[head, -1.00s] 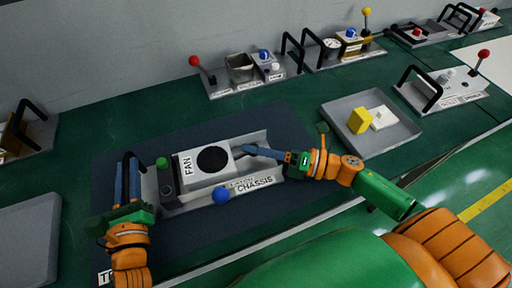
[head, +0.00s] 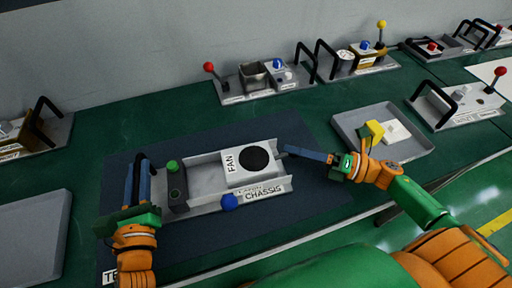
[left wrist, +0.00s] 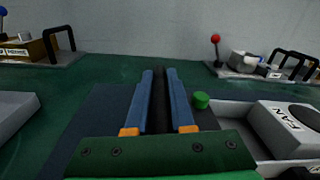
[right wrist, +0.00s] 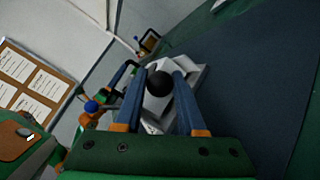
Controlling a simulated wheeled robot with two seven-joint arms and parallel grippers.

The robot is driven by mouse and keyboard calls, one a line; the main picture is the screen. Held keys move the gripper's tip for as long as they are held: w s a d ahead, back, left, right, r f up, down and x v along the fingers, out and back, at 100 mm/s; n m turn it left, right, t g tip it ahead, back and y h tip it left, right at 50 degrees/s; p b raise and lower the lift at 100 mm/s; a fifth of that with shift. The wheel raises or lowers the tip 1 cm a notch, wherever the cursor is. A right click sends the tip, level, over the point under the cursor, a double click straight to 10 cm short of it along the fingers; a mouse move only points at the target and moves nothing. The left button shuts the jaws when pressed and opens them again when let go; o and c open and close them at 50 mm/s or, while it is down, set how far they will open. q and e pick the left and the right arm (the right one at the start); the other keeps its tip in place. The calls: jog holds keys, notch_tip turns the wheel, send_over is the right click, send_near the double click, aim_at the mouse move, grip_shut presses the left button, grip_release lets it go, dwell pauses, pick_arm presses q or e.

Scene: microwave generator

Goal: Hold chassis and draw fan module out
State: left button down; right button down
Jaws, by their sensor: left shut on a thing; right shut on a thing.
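The grey chassis (head: 208,201), with a label on its front wall, lies on the dark mat. The white fan module (head: 238,172), with a black disc on top, sits in the right part of the chassis channel, with bare channel to its left. My left gripper (head: 141,160) is shut on the black chassis handle (left wrist: 158,100) at the left end. My right gripper (head: 286,150) is shut at the fan module's right end, on its black knob (right wrist: 159,83). The fingers partly hide the handle and knob.
A green knob (head: 172,166) and a blue ball (head: 229,202) are on the chassis. The dark mat (head: 290,210) is clear in front of the chassis.

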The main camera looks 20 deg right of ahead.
pick_arm(q)
jog(key=shift+a+f, duration=0.1)
jog(key=shift+a, duration=0.1)
pick_arm(e)
jog(key=shift+w+d+f, duration=0.1)
jog(key=shift+d+f, duration=0.05)
jog(key=shift+d, duration=0.1)
jog(key=c, duration=0.7)
grip_release()
jog(key=shift+o, duration=1)
jog(key=shift+a, duration=0.1)
pick_arm(q)
jog(key=shift+d, duration=0.1)
pick_arm(e)
jog(key=v, duration=0.7)
jog(key=shift+s+d, duration=0.2)
jog(key=shift+s, duration=0.15)
pick_arm(q)
jog(key=c, duration=0.7)
grip_release()
jog(key=shift+w, duration=0.1)
pick_arm(e)
jog(key=shift+w, duration=0.1)
